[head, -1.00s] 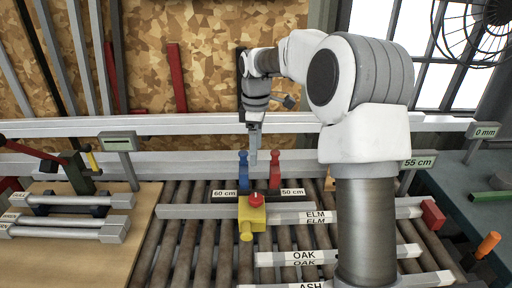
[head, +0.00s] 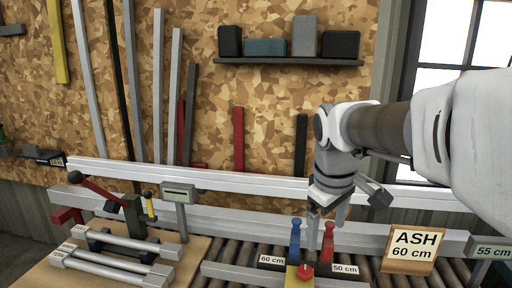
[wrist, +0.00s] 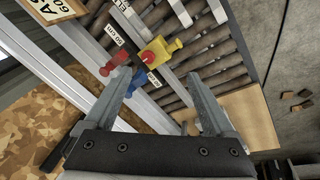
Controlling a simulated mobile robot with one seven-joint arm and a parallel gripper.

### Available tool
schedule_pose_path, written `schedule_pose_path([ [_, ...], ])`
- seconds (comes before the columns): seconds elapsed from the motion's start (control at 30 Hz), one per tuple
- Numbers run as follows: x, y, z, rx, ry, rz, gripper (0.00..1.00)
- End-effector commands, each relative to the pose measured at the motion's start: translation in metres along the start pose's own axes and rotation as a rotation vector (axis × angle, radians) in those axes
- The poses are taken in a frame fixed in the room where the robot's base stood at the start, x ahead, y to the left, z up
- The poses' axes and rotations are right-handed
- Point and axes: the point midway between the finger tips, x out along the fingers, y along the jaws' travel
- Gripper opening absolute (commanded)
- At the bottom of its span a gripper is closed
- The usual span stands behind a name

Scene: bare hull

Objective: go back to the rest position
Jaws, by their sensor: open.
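My gripper (head: 327,225) hangs in front of the back rail, its fingers pointing down. In the wrist view its two fingers (wrist: 161,76) are spread with nothing between the tips. In the head view the fingers overlap the space by a blue upright piece (head: 295,240) and a red upright piece (head: 328,242). The wrist view shows the blue piece (wrist: 138,82), the red piece (wrist: 116,62) and a yellow block with a red knob (wrist: 158,50) beyond the fingertips, apart from them. The lower part of the yellow block (head: 297,278) is cut off in the head view.
A card reading ASH 60 cm (head: 412,248) stands right of the gripper. A shelf with dark boxes (head: 290,61) hangs on the wall. Long rails (head: 250,182) run behind the roller bed.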

Motion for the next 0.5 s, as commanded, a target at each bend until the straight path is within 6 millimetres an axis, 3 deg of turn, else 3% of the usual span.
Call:
schedule_pose_path([
  [0.2, -0.017, -0.027, 0.042, 0.188, 0.071, 0.035, 0.89],
  [0.5, -0.021, -0.065, 0.097, 0.454, 0.187, 0.036, 0.89],
])
